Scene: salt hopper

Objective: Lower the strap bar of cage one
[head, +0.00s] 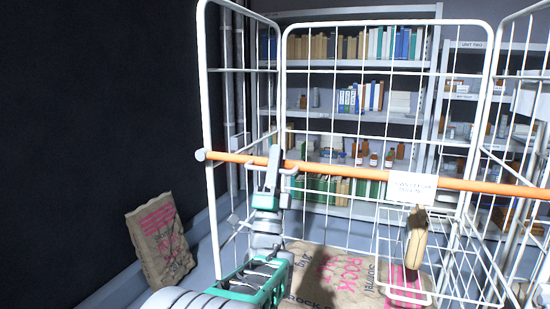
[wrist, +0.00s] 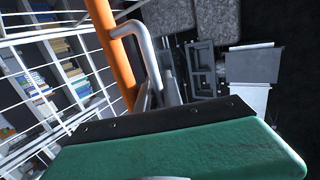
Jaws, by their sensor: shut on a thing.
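The strap bar (head: 330,171) is a long orange bar across the front of the white wire cage (head: 390,22). It has a grey end knob at the left and a white label (head: 412,187) hanging from it. My gripper (head: 272,170) is at the bar's left part, shut on its grey bent handle. In the wrist view the orange bar (wrist: 112,55) runs down past the handle (wrist: 138,32), and my gripper (wrist: 158,95) closes at the handle's lower part. The fingertips are partly hidden there.
Paper sacks (head: 325,270) lie inside the cage, and another sack (head: 160,240) leans by the dark wall at left. A tan object (head: 416,238) hangs below the label. Shelves (head: 350,55) with books and bottles stand behind. Another cage panel is at right.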

